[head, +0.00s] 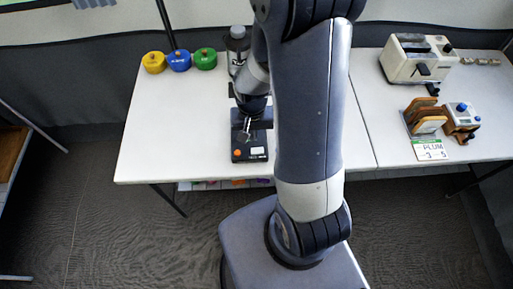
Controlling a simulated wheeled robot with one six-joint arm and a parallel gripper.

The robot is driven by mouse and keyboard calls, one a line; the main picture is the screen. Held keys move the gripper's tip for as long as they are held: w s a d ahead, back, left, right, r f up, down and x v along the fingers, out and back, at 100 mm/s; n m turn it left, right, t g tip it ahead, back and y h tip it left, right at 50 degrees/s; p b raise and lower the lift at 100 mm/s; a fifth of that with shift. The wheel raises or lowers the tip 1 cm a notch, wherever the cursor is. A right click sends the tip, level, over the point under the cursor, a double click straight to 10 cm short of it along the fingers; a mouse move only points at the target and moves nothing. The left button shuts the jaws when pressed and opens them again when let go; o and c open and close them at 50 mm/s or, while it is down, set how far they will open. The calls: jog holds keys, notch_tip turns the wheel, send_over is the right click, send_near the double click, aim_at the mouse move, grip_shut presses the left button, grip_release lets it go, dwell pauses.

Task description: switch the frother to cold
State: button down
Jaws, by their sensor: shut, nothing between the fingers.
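A dark boxy appliance (251,148), likely the frother, stands near the front edge of the white table. A small white patch and an orange mark show on its front; I cannot read any hot or cold setting. My gripper (248,121) is shut and empty, pointing down just above or against the back of this appliance. I cannot tell whether it touches. My wrist and forearm hide much of what lies behind it.
Yellow (154,62), blue (179,60) and green (205,58) round canisters stand at the back left. A grey cylinder with a dark knob (237,40) is partly behind my arm. A cream toaster (415,60) and a wooden rack (425,116) stand right. The table's left front is clear.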

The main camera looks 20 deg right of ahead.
jog(key=shift+r+p, duration=1.75)
jog(key=shift+r, duration=0.55)
dwell(0.5)
